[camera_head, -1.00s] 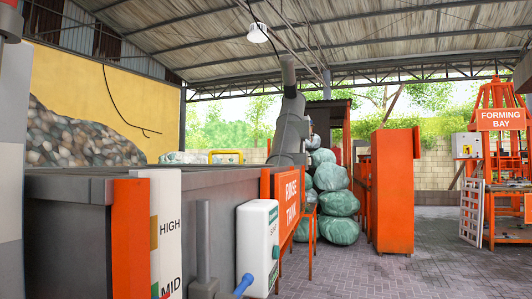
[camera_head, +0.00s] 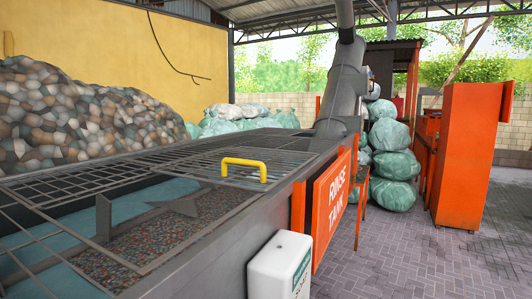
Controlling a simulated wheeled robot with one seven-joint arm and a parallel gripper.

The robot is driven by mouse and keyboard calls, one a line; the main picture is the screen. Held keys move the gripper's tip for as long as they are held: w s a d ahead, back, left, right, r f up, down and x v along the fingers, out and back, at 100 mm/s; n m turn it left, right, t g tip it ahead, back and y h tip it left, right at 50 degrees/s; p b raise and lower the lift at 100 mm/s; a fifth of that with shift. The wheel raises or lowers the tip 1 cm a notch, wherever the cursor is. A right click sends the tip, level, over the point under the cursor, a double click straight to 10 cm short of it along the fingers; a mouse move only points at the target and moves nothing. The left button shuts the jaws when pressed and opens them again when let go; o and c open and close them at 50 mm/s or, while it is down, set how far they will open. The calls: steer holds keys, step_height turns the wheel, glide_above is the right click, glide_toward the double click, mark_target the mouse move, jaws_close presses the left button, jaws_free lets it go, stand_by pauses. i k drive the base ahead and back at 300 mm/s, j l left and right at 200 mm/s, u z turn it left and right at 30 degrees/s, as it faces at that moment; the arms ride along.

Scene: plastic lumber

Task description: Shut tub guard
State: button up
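The tub guard is a grey wire-mesh panel (camera_head: 215,157) over the top of the rinse tank (camera_head: 250,235). A yellow handle (camera_head: 244,168) stands on it near the tank's right side. Wider-spaced bars run along the left and near part. Blue-green water (camera_head: 160,190), mixed plastic flakes (camera_head: 190,222) and a grey paddle-like part (camera_head: 104,218) show below the bars. I cannot tell whether the guard lies fully flat on the rim. My gripper is not in view.
An orange "RINSE TANK" sign (camera_head: 331,212) and a white control box (camera_head: 280,265) are on the tank's right side. A thick grey pipe (camera_head: 345,85) rises at its far end. Green sacks (camera_head: 392,165) and an orange cabinet (camera_head: 471,155) stand right; paved floor (camera_head: 420,255) is clear.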

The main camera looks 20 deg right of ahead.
mark_target(254, 164)
steer(key=i+l+u, duration=0.1)
steer(key=l, duration=0.25)
steer(key=i+l, duration=0.25)
steer(key=i+l+u, duration=0.15)
steer(key=l, duration=0.3)
steer(key=i+l, duration=0.15)
steer(key=l, duration=0.25)
steer(key=i+l+u, duration=0.15)
steer(key=l, duration=0.2)
